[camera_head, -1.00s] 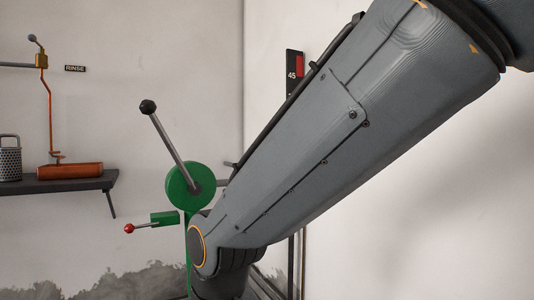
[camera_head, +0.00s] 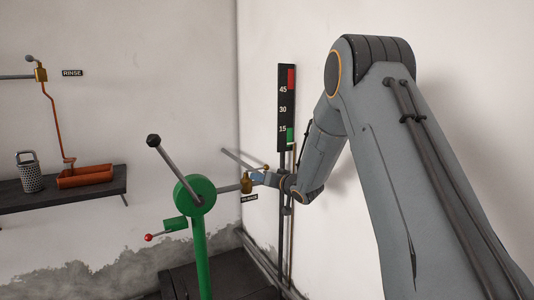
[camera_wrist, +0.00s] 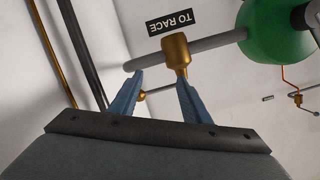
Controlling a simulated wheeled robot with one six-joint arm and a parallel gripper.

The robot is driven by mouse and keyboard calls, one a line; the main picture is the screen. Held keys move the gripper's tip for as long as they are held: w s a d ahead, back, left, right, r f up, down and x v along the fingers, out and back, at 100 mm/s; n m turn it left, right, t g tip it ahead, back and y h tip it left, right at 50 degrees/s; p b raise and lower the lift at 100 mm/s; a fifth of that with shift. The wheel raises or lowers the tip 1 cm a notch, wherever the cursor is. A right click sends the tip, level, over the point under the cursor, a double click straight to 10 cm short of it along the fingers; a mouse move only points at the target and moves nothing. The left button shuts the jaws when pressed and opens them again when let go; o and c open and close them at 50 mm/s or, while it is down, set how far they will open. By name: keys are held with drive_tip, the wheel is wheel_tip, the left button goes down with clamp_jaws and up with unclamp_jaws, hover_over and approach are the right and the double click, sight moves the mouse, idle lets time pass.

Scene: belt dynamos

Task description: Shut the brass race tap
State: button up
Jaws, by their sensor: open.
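The brass race tap (camera_head: 247,183) sits on a grey pipe coming from the green wheel, above a black "TO RACE" label (camera_head: 249,198). In the wrist view the brass tap body (camera_wrist: 176,55) is just beyond my fingertips, nearer the right finger, with its label (camera_wrist: 174,21) upside down. My gripper (camera_wrist: 159,78) is open, with blue fingers spread. A thin rod with a small brass end (camera_wrist: 142,95) shows between the fingers; whether it belongs to the tap is unclear. In the head view my gripper (camera_head: 258,178) is close to the tap's right side; contact cannot be told.
A green wheel (camera_head: 194,195) with a black-knobbed lever stands on a green post left of the tap. A red-knobbed lever (camera_head: 149,237) sticks out below it. A gauge (camera_head: 287,108) is on the right wall. A shelf (camera_head: 100,190) holds a grater-like can and an orange tray.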

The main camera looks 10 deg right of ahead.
sight(268, 168)
drive_tip(key=d+r+t+y+p, duration=0.1)
drive_tip(key=d+r+y+p, duration=0.1)
drive_tip(key=d+y+p, duration=0.3)
drive_tip(key=shift+h, duration=0.9)
drive_tip(key=shift+w+d+b+x, duration=0.15)
drive_tip(key=shift+d+x, duration=0.1)
drive_tip(key=shift+x, duration=1)
drive_tip(key=shift+w+d+b+x, duration=0.1)
drive_tip(key=shift+d+x, duration=0.1)
drive_tip(key=shift+x, duration=1.05)
drive_tip(key=shift+w+d+b+x, duration=0.15)
drive_tip(key=shift+d+x, duration=0.1)
drive_tip(key=shift+x, duration=1)
drive_tip(key=shift+r, duration=0.15)
clamp_jaws()
